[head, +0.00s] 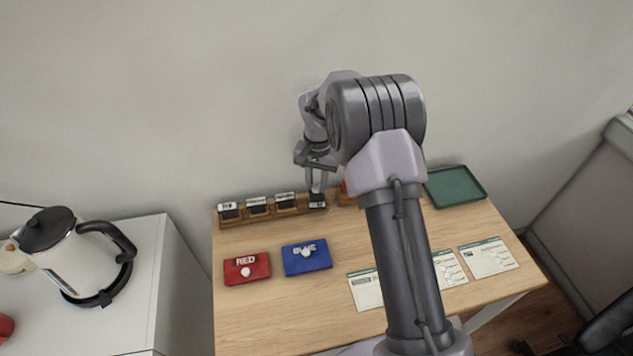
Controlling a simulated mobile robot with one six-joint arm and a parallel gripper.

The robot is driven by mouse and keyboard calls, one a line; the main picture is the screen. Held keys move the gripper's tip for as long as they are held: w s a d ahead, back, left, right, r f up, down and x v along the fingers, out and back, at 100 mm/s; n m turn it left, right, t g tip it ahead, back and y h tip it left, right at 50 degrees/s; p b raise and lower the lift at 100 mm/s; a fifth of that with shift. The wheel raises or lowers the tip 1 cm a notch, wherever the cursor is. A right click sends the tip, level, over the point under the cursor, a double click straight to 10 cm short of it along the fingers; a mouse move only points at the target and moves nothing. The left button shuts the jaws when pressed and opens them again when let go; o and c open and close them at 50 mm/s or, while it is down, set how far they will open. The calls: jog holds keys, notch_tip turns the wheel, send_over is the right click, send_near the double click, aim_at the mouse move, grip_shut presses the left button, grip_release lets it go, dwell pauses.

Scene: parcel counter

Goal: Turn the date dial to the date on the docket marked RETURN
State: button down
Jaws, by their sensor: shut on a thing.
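My gripper (318,188) points down at the right end of a wooden rack (240,221) and is shut on a dark stamp-like block (317,201). I cannot tell whether it is lifted from its slot. No date dial can be made out. Three paper dockets lie on the table: a left one (362,292), a middle one (451,269) and a right one (489,258). My arm covers part of the left and middle ones. Their writing is too small to read, so I cannot tell which is marked RETURN.
Three more labelled blocks stand in the rack: left (229,212), middle (257,206) and right (286,202). A red pad (247,269) and a blue pad (307,258) lie in front. A green tray (455,187) is back right. A kettle (76,262) stands on the left cabinet (140,265).

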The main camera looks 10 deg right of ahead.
aim_at(318, 186)
jog(key=shift+m, duration=1)
jog(key=c, duration=1.2)
grip_release()
jog(key=shift+o, duration=0.2)
notch_tip(318, 186, up, 17)
jog(key=p, duration=0.6)
jog(key=shift+s+d+r, duration=0.15)
jog(key=shift+r, duration=0.05)
